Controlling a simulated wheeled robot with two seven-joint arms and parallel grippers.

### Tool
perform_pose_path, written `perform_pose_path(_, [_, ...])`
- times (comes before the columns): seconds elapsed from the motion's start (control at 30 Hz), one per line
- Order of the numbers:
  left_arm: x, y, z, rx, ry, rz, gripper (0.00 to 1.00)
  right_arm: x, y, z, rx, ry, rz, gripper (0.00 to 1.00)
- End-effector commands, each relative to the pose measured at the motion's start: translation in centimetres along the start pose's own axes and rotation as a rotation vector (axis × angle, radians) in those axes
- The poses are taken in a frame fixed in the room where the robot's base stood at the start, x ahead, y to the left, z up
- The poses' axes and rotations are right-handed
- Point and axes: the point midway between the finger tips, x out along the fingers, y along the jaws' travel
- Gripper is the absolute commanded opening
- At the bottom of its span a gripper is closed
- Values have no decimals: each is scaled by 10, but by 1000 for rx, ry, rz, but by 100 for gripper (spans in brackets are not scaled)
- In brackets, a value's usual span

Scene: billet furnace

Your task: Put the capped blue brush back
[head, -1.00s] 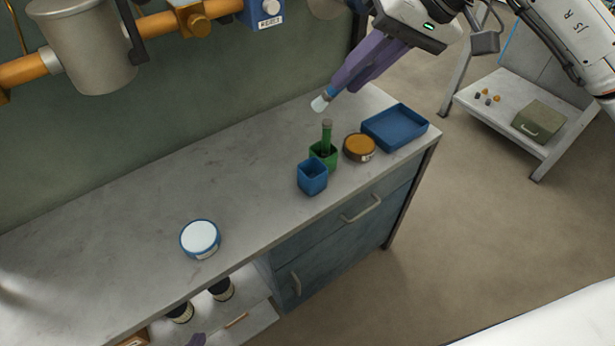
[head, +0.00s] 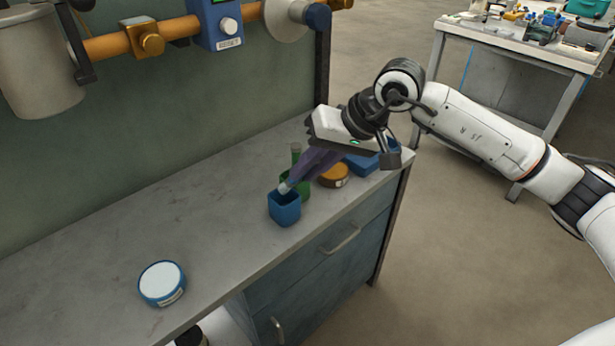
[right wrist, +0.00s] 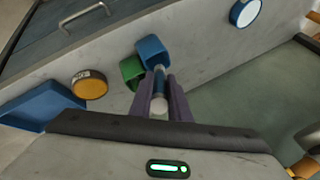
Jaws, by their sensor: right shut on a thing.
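My right gripper (head: 296,180) has purple fingers and is shut on the blue brush. The brush's pale end (head: 284,188) shows just below the fingertips, at the opening of the blue cup (head: 284,210); I cannot tell whether it is inside the rim. In the right wrist view the blue brush (right wrist: 159,82) lies between the two fingers, its pale round end towards the camera, with the blue cup (right wrist: 152,50) beyond it. My left gripper is not in view.
An orange-topped tin (head: 334,176) and a blue tray (head: 362,164) are to the right. A white-lidded tin (head: 162,283) stands left; the bench between is clear.

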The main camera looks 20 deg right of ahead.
Motion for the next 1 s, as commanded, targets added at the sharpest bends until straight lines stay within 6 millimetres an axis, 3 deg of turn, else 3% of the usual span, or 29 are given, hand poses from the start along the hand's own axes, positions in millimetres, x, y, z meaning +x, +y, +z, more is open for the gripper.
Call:
perform_pose_path(0.13, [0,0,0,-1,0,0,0,16,9,8,1,-2,1,0])
perform_pose_path(0.67, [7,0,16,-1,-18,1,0,25,14,11,0,1,0,0])
perform_pose_path(0.87, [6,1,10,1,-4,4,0,26,14,11,0,1,0,0])
perform_pose_path(0.9, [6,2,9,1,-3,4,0,26,14,11,0,0,0,19])
perform_pose_path(1.0, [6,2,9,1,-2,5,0,26,14,11,0,0,0,35])
